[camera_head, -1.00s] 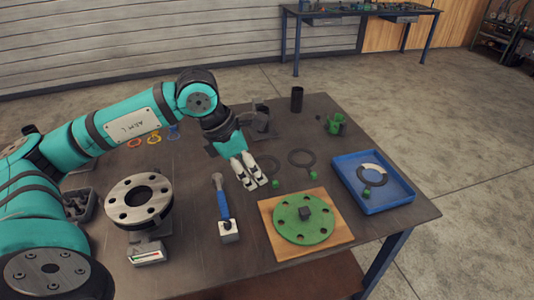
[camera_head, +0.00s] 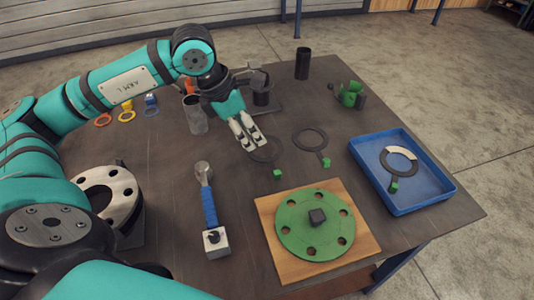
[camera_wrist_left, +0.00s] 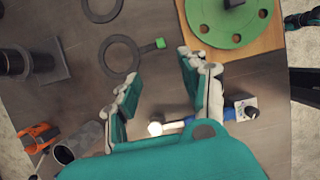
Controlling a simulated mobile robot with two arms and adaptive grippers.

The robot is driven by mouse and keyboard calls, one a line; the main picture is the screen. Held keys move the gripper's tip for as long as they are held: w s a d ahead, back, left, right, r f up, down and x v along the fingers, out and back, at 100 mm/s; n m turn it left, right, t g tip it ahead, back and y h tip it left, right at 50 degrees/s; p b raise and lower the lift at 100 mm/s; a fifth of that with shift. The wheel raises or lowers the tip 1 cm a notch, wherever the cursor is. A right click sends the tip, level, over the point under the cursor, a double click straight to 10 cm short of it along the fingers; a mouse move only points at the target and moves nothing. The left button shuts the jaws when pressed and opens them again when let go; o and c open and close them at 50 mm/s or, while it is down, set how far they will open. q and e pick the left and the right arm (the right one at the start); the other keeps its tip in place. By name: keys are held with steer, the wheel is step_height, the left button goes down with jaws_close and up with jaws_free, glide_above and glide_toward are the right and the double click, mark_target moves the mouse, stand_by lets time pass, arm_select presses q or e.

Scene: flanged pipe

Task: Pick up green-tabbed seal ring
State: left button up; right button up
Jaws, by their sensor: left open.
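A dark seal ring (camera_head: 281,149) with a green tab (camera_head: 278,174) lies flat on the table, just beyond my left gripper (camera_head: 250,143). A second green-tabbed ring (camera_head: 325,146) lies to its right. A third, dark with a pale section (camera_head: 403,153), lies in the blue tray. My left gripper is open and empty. In the left wrist view, its fingers (camera_wrist_left: 160,72) are spread, with the nearest ring (camera_wrist_left: 136,57) and its green tab (camera_wrist_left: 160,43) ahead of them, apart from the fingers. My right gripper is not in view.
The blue tray (camera_head: 440,193) stands at right. A green flange disc (camera_head: 290,234) sits on a wooden board (camera_head: 365,243). A blue-handled tool (camera_head: 209,207) lies left of it. Dark cylinders and a green part (camera_head: 352,95) stand behind.

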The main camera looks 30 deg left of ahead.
arm_select(q)
steer(key=p, duration=0.3)
glide_above(277, 172)
steer(key=s+a, duration=0.2)
steer(key=f, duration=1.1)
steer(key=shift+w+d+f, duration=0.2)
steer(key=shift+d+f, duration=0.15)
steer(key=shift+f, duration=0.05)
steer(key=p+x, duration=0.1)
steer(key=x, duration=0.2)
steer(key=shift+d+f, duration=0.1)
steer(key=shift+f, duration=0.2)
steer(key=shift+w+d+f, duration=0.1)
steer(key=shift+w+f, duration=0.1)
steer(key=shift+f, duration=0.3)
jaws_close()
